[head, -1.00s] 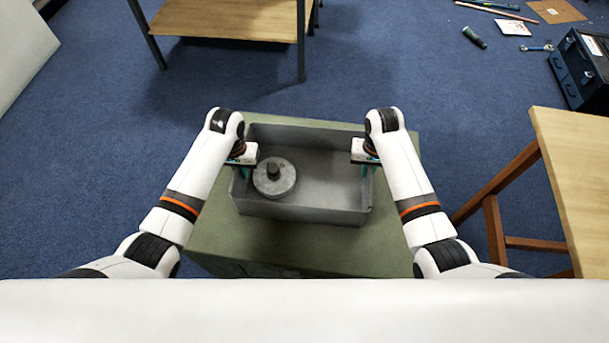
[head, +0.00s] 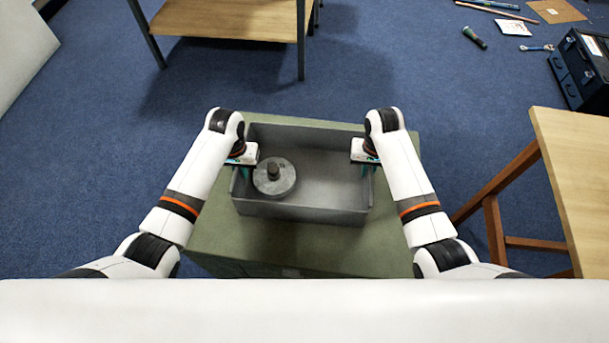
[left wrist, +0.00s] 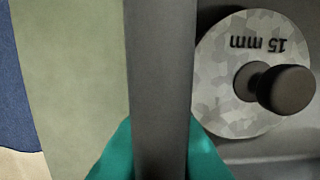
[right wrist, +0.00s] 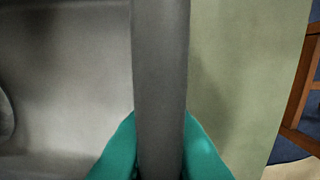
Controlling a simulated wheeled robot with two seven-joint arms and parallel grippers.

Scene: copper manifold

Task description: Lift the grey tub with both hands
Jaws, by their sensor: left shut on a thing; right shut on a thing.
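The grey tub (head: 300,213) is an open rectangular box over the green top of a cabinet. It looks level; I cannot tell for sure whether it touches the top. My left gripper (head: 243,171) is shut on its left wall, which runs between the teal fingers in the left wrist view (left wrist: 160,150). My right gripper (head: 366,170) is shut on its right wall, also between teal fingers in the right wrist view (right wrist: 160,150). A round grey disc (head: 268,186) with a dark knob, marked "15 mm", lies inside the tub at the left.
The green cabinet top (head: 220,235) shows around the tub. A wooden table (head: 575,170) stands close on the right. A wooden shelf unit (head: 235,20) stands beyond. Tools and a dark toolbox (head: 585,65) are on the blue floor at the far right.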

